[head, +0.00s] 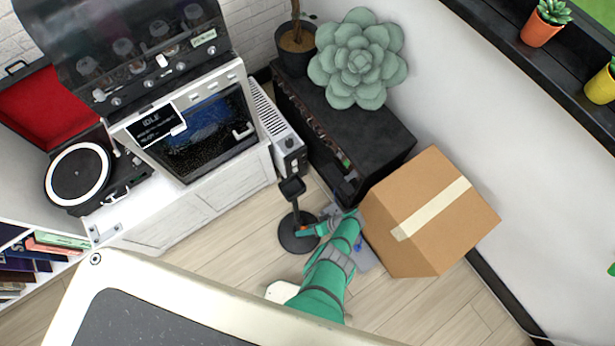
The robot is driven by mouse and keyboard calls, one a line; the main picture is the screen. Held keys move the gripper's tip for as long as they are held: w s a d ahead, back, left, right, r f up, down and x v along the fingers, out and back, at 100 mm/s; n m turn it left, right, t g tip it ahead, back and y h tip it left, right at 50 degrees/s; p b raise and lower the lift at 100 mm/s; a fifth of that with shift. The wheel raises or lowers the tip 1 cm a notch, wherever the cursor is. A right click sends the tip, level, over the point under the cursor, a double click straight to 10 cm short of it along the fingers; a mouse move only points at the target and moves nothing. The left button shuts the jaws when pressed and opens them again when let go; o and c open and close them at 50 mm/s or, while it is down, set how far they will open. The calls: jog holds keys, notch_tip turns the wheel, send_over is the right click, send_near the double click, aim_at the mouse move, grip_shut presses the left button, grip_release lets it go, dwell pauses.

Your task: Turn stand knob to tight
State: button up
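A black stand with a round base (299,236) is on the wood floor near the middle of the head view. Its thin post leads up to a small dark head (292,188). My teal gripper (322,224) reaches in from below and is just right of the stand's post, overlapping the base in the picture. I cannot tell whether it touches the stand. The knob is not distinguishable; it is too small or hidden by my gripper. The finger opening is too small to read.
A taped cardboard box (432,215) sits close on the right of my arm. A black cabinet (345,140) with a large succulent (359,60) and a white slatted unit (279,135) stand behind. A machine on a white cabinet (205,200) is left. Floor left of the stand is clear.

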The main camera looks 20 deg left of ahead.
jog(key=shift+r, duration=0.1)
jog(key=v, duration=1)
jog(key=shift+d+r, duration=0.2)
jog(key=shift+d, duration=0.05)
jog(key=s+a+r+n+t+h, duration=0.1)
jog(key=s+a+r+t+h, duration=0.1)
jog(key=s+a+t+h, duration=0.2)
jog(key=x, duration=1)
jog(key=shift+w, duration=0.15)
dwell(0.5)
jog(key=shift+a, duration=0.1)
